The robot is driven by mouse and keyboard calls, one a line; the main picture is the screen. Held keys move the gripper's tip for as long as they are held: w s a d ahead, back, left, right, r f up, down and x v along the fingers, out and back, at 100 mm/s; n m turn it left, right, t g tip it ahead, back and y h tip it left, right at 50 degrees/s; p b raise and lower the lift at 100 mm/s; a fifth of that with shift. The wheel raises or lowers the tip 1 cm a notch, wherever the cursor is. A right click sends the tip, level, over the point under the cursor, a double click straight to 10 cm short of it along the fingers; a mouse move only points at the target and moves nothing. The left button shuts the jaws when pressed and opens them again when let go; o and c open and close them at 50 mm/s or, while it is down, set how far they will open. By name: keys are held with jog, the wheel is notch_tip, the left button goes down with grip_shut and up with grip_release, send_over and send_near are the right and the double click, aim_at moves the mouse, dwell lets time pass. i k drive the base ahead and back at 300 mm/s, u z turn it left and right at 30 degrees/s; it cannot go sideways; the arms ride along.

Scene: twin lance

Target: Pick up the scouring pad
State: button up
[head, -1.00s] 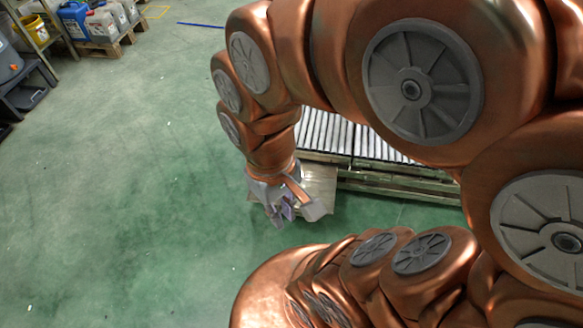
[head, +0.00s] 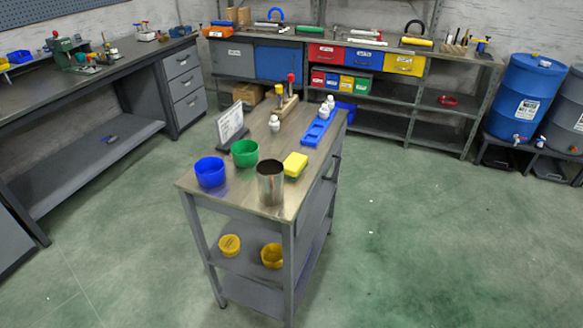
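A small yellow block (head: 295,165) lies on top of the narrow metal workbench (head: 250,198), near its right edge. It looks like a sponge or pad, but I cannot tell for sure that it is the scouring pad. It lies just behind and to the right of a shiny metal cup (head: 270,182). My gripper and arm are out of view, so I cannot see what the gripper holds.
A blue bowl (head: 210,172), a green bowl (head: 245,153), a sign stand (head: 231,127) and a blue tray (head: 320,125) share the bench top. Shelving stands behind. Floor (head: 420,240) on the right is clear.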

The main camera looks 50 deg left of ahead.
aim_at(295, 164)
jog(key=u, duration=1.65)
jog(key=k, duration=0.15)
jog(key=z, duration=2.8)
jog(key=k, duration=1.25)
jog(key=u, duration=0.5)
